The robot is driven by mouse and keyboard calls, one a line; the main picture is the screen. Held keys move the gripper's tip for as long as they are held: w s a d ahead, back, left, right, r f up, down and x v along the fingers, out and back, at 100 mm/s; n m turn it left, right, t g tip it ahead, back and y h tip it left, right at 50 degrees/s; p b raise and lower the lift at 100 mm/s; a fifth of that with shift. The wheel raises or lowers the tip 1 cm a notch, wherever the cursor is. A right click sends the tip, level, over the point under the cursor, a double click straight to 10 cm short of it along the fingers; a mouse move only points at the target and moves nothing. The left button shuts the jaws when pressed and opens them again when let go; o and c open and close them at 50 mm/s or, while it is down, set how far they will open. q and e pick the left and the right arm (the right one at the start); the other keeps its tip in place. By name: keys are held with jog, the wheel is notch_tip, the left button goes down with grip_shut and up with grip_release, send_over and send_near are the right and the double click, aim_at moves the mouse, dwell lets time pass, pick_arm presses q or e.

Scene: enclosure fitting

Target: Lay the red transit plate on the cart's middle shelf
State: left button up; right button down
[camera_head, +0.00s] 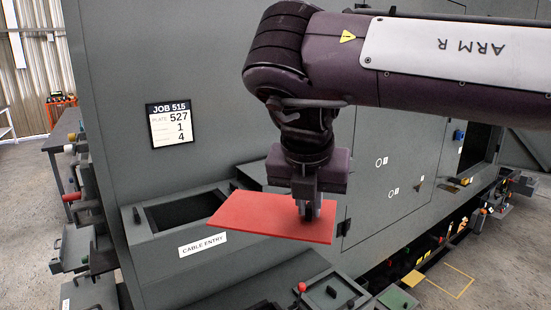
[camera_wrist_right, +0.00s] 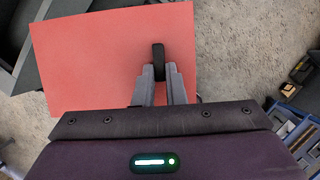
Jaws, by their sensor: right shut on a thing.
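The red transit plate (camera_head: 262,214) is a flat red rectangle, held in the air in front of the grey enclosure. My right gripper (camera_head: 308,208) points down and is shut on the plate near its right part. In the right wrist view the plate (camera_wrist_right: 95,70) fills the upper left, and the gripper fingers (camera_wrist_right: 160,85) close on a small dark upright piece on it. The plate hides part of the cable entry box behind it. My left gripper is not in view. I cannot make out the cart's middle shelf in either view.
The large grey enclosure (camera_head: 225,90) stands close behind my right arm, with a job sign (camera_head: 169,124) on it. The open cable entry box (camera_head: 160,255) juts out beside the plate. Small trays (camera_head: 335,291) with knobs stand below. Bare floor (camera_wrist_right: 225,50) shows right of the plate.

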aim_at(323, 238)
jog(key=d+f+m, duration=0.1)
jog(key=f+m, duration=0.1)
jog(key=d+f+m+g+h, duration=0.1)
jog(key=f+m, duration=0.1)
jog(key=f+m+h+b, duration=0.1)
jog(key=f+m, duration=0.2)
jog(key=shift+d+f+g, duration=0.1)
jog(key=shift+d+g, duration=0.2)
jog(key=shift+d, duration=0.1)
jog(key=s+d+f+m+g+y+b, duration=0.1)
jog(key=s+d+f+m+g+b, duration=0.1)
jog(key=f+m, duration=0.9)
jog(key=s+d+f+m+g+y+b, duration=0.1)
jog(key=s+d+f+m+g, duration=0.4)
jog(key=f+m, duration=0.6)
jog(key=shift+s+d+m+y+b, duration=0.5)
jog(key=shift+s+d+m, duration=0.45)
jog(key=shift+d+m, duration=1)
